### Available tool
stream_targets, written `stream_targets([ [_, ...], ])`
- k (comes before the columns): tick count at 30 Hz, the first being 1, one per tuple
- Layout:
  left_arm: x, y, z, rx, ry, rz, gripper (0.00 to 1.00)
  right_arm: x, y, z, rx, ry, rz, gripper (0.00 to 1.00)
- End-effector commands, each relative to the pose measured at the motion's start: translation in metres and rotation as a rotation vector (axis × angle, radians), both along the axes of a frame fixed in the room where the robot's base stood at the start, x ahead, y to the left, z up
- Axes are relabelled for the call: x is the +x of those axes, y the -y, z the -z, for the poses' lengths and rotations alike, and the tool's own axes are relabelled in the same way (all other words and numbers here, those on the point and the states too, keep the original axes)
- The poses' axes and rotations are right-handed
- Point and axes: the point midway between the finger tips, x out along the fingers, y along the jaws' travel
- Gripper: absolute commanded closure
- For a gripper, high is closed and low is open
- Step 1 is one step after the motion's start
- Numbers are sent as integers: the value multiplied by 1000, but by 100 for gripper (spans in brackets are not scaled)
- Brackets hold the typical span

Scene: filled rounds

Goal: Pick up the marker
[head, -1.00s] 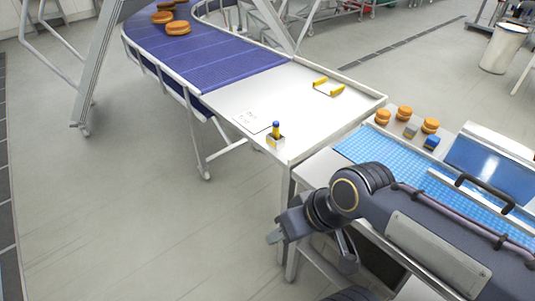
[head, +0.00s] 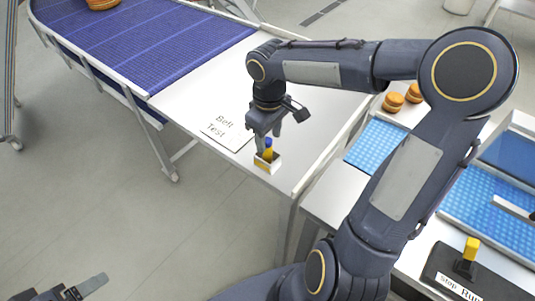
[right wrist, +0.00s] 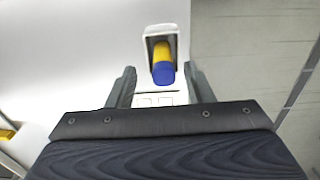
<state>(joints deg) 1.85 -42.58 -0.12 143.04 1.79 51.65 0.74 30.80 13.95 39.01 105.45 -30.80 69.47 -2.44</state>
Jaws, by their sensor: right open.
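The marker (head: 268,149) is yellow with a blue end pointing up. It stands in a small white and yellow holder (head: 275,164) near the front corner of the white table. My right gripper (head: 268,136) is open and just above the marker, pointing down. In the right wrist view the marker (right wrist: 162,62) shows beyond and between the two open fingers (right wrist: 159,76), with nothing held. My left gripper (head: 90,288) shows only partly at the bottom left, and its opening is unclear.
A "Belt Test" card (head: 222,130) lies left of the holder on the white table (head: 195,98). The blue conveyor (head: 150,40) joins behind it. Filled rounds (head: 394,101) sit at the right near a blue mat (head: 375,140). A yellow-topped switch box (head: 470,265) stands lower right.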

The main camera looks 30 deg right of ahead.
Motion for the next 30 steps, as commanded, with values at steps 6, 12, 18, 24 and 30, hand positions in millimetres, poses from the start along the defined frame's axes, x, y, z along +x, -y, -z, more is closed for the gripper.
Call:
stream_targets([
  [6, 0, 0, -2, 0, 0, 0, 24, -1, -4, 31, 0, -4, 0, 53],
  [12, 0, 0, -2, 0, 0, 0, 24, -1, -4, 36, 1, -1, 1, 53],
  [18, 0, 0, -2, 0, 0, 0, 24, -1, -4, 36, 1, -1, 1, 66],
  [24, 0, 0, -2, 0, 0, 0, 24, -1, -4, 35, 1, -1, 1, 92],
  [30, 0, 0, -2, 0, 0, 0, 24, -1, -4, 35, 1, 0, 1, 100],
])
